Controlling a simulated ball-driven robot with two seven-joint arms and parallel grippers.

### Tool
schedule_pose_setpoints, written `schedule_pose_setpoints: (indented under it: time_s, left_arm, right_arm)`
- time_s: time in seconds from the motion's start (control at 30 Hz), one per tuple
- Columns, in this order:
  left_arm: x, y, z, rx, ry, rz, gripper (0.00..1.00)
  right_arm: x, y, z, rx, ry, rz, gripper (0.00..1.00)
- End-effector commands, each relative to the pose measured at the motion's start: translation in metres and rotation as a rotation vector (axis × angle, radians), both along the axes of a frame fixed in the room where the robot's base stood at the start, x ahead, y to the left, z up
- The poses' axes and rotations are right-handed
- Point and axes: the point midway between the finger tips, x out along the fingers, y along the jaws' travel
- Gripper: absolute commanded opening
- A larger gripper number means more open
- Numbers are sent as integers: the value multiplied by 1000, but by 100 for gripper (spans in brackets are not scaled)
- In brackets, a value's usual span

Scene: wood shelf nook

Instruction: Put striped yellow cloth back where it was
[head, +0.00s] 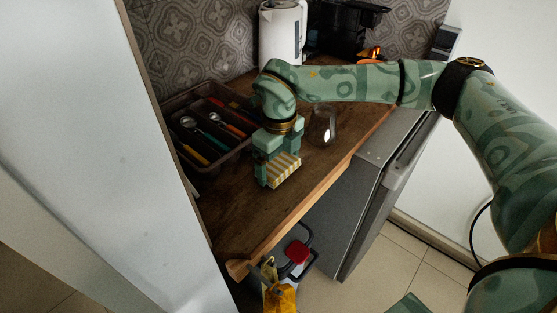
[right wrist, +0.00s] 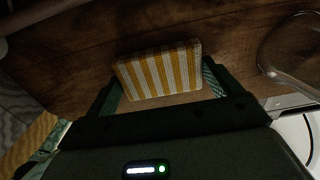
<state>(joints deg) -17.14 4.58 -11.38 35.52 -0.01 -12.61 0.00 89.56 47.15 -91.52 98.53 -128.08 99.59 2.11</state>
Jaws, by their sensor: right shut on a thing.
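The striped yellow cloth (head: 284,169) is a small folded block with yellow and white stripes. My right gripper (head: 277,171) is shut on it over the wooden counter, pointing down. The right wrist view shows the cloth (right wrist: 160,73) between the two fingers, with the wood behind it. I cannot tell whether the cloth touches the counter. My left gripper is not in view.
A brown cutlery tray (head: 190,150) stands left of my right gripper. A clear glass (head: 323,125) stands close on its right. A white kettle (head: 282,35) is at the back. Bare wooden counter (head: 240,213) lies in front, ending at an edge.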

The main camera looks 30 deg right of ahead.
Motion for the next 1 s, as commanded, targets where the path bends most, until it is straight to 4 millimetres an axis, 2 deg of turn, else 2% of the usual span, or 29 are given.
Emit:
schedule_pose_setpoints:
  time_s: [0.03, 0.07, 0.1, 0.37, 0.47, 0.8, 1.0]
  left_arm:
    - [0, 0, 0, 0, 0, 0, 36]
    - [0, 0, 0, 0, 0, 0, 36]
    - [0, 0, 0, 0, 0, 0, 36]
    - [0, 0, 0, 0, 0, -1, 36]
    - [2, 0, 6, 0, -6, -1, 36]
    - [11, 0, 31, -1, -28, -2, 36]
    - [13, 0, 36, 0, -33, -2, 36]
  right_arm:
    - [0, 0, -2, 0, 1, 0, 72]
    - [0, 0, -2, 0, 0, 0, 98]
    - [0, 0, -1, 0, 0, 0, 100]
    - [0, 0, 3, 0, -1, 0, 100]
    - [1, 0, 19, 1, -5, 1, 100]
    - [0, 0, 97, 1, -5, -1, 100]
    - [0, 0, 120, 0, -1, -1, 100]
